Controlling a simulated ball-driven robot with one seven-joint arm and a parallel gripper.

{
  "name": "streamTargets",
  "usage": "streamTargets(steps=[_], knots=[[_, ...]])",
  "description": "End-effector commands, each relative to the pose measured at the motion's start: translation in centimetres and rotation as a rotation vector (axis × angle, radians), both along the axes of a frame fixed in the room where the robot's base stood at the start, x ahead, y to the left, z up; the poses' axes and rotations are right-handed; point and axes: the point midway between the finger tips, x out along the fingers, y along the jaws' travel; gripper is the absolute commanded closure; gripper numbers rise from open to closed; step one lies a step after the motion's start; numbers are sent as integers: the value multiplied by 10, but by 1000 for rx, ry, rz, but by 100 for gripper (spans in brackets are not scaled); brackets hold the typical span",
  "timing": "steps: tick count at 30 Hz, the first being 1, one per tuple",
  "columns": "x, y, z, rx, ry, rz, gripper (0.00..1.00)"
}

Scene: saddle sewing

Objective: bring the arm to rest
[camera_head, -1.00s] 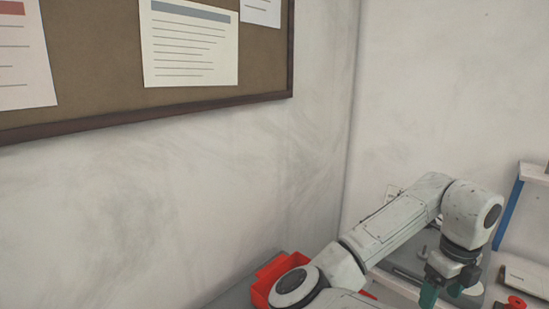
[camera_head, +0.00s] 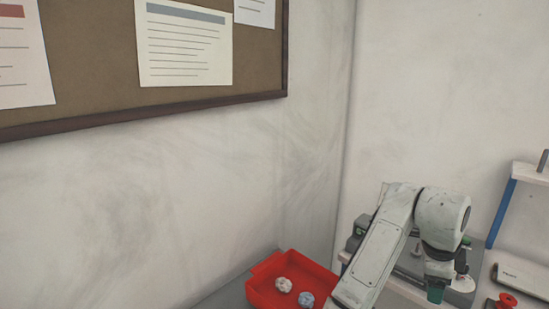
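My arm shows at the lower right, folded with its elbow raised and its end pointing down. My gripper (camera_head: 436,290) is at the end of the arm, a dark body with a green part low in the picture. Its fingertips are too small and too hidden to tell whether they are open or shut, or whether anything is between them. It hangs in front of the work surface, right of a red bin.
The red bin (camera_head: 263,292) stands left of my arm and holds a whitish ball (camera_head: 284,284) and a bluish ball (camera_head: 306,299). At right are a blue-legged shelf (camera_head: 503,213), a white box (camera_head: 522,279) and a red knob-like item (camera_head: 507,300). A pinboard (camera_head: 260,60) hangs on the wall.

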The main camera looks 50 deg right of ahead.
Motion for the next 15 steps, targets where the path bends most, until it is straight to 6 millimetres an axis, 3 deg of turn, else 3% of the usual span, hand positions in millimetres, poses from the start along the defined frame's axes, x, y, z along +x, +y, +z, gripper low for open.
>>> streamTargets(steps=[4,8,11,15], knots=[[26,-1,-7,-78,156,383,23],[60,12,-22,-119,296,768,23],[85,32,-41,-127,396,1071,23],[115,77,-79,-112,515,1508,23]])
